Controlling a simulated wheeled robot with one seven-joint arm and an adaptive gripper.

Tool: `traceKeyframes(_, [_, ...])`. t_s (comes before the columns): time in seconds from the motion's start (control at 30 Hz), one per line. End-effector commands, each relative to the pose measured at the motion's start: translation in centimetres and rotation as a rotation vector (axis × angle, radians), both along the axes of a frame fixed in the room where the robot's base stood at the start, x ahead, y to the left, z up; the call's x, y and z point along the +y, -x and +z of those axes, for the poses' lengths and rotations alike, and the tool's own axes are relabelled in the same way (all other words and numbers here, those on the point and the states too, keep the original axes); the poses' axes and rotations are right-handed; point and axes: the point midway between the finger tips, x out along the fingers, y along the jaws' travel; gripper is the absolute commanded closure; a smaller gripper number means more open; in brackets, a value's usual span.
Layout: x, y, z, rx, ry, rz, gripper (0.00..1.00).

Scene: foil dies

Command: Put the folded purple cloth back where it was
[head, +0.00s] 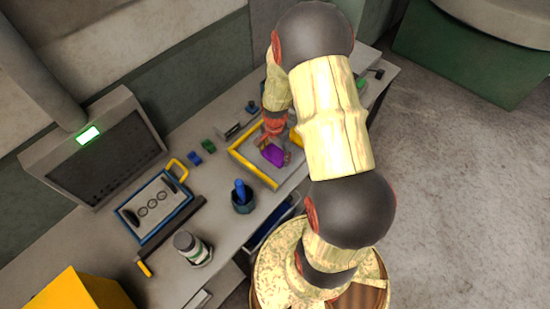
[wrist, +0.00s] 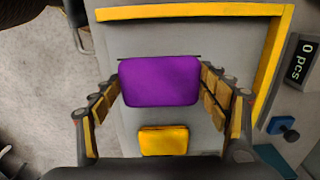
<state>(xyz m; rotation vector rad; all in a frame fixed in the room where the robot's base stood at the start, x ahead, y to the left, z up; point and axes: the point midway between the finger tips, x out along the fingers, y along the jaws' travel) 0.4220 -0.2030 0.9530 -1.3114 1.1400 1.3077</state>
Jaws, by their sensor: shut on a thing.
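The folded purple cloth (wrist: 159,82) is between the two fingers of my gripper (wrist: 160,88) in the wrist view, with a finger against each side. My gripper is shut on it. In the head view the purple cloth (head: 273,155) shows at my gripper (head: 274,148), over a grey area with a yellow border (head: 253,168). The same yellow border (wrist: 190,12) runs along the top and right in the wrist view. I cannot tell whether the cloth touches the surface under it.
A folded yellow cloth (wrist: 163,140) lies just below the purple one in the wrist view. A blue-topped pot (head: 242,199) and a blue-framed tray (head: 155,207) stand left of the bordered area.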

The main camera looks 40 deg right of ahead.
Motion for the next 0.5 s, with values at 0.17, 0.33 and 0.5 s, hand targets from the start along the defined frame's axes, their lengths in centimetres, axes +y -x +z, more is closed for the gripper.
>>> traceKeyframes(0.17, [-0.1, 0.0, -2.5, 0.003, -0.002, 0.0, 0.45])
traceKeyframes(0.33, [-0.1, -0.1, -3.3, 0.0, 0.0, 0.0, 0.45])
traceKeyframes(0.5, [-0.1, -0.1, -3.3, 0.001, 0.0, 0.0, 0.45])
